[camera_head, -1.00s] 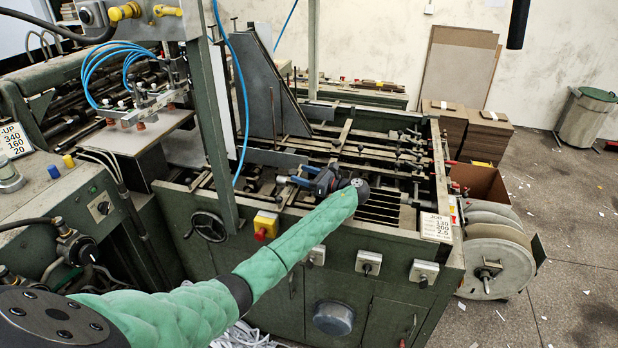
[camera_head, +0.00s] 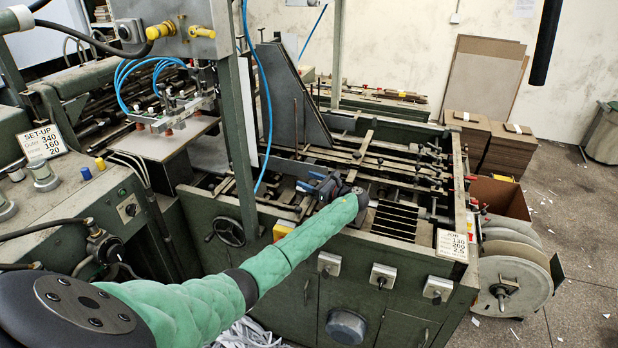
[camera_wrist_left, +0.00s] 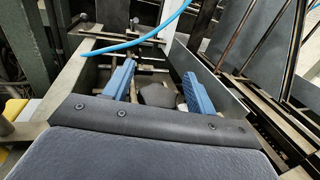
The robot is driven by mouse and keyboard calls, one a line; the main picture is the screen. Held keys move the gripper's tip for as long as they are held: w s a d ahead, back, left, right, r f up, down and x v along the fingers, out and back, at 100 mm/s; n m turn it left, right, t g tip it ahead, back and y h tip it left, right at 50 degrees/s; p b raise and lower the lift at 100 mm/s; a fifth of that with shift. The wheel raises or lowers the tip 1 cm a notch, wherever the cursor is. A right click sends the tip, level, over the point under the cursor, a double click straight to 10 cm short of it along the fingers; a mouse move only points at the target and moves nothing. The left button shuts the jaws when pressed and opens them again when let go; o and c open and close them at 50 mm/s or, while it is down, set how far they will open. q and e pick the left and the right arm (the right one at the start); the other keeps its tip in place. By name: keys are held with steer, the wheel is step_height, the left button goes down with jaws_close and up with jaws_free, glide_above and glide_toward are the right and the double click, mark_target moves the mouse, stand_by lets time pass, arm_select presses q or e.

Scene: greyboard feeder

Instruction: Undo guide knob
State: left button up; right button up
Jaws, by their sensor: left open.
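My left gripper (camera_head: 312,184) reaches over the near side of the feeder bed, its blue fingers pointing to the left. In the left wrist view, the two blue fingers of the gripper (camera_wrist_left: 158,84) are spread apart. A dark, rounded knob-like part (camera_wrist_left: 158,95) shows between them, lower ends hidden behind the gripper body. I cannot tell for sure that it is the guide knob, or whether either finger touches it. My right gripper is not in view.
The feeder bed (camera_head: 400,222) has rails, rods and small clamps around the gripper. A tall grey angled plate (camera_head: 290,105) stands behind it. A blue hose (camera_wrist_left: 140,42) crosses close ahead of the fingers. A green post (camera_head: 238,140) stands left.

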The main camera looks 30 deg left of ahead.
arm_select(q)
steer(key=shift+a, duration=0.15)
steer(key=c, duration=1)
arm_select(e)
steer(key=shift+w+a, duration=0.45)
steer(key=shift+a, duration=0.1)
arm_select(q)
steer(key=shift+g, duration=0.4)
